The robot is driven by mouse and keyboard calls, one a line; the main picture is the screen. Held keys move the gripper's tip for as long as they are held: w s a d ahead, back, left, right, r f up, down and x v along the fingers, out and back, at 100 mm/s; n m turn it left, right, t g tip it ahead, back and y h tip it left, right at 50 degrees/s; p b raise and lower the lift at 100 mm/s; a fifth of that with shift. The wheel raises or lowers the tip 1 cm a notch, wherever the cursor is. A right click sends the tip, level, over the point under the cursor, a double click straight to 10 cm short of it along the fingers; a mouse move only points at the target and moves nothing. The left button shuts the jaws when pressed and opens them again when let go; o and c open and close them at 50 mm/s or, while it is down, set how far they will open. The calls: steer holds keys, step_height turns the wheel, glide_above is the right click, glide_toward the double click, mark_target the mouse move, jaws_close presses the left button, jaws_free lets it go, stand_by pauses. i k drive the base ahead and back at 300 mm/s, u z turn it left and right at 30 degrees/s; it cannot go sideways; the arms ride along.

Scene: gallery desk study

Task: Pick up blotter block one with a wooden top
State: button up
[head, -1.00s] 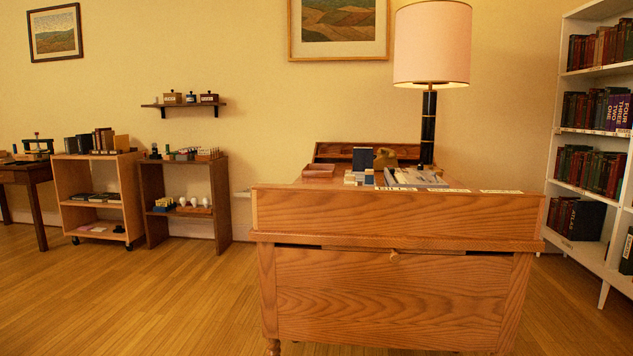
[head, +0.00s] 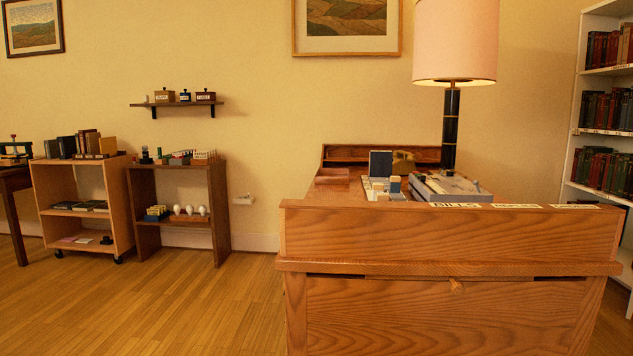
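I cannot make out for certain which thing is blotter block one. Small items stand on the wooden desk (head: 450,233), partly hidden behind its raised near panel. Among them is a small block with a tan upper part (head: 395,184) beside pale flat pieces (head: 375,188). A dark blue upright panel (head: 380,163) and a brownish-gold object (head: 403,161) stand behind it. Across the room, a dark wooden shelf unit (head: 223,205) holds several small items, too small to identify. My gripper is not in view.
A lamp (head: 451,120) and a grey-topped box (head: 450,187) stand on the desk's right. A wheeled cart (head: 43,200) is at the left. A white bookcase (head: 568,195) stands at the right edge. Open wooden floor (head: 190,305) lies left of the desk.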

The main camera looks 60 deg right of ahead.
mark_target(394, 184)
steer(key=u, duration=0.1)
steer(key=i, duration=1.55)
steer(key=z, duration=0.95)
steer(key=i, duration=0.85)
steer(key=z, duration=0.9)
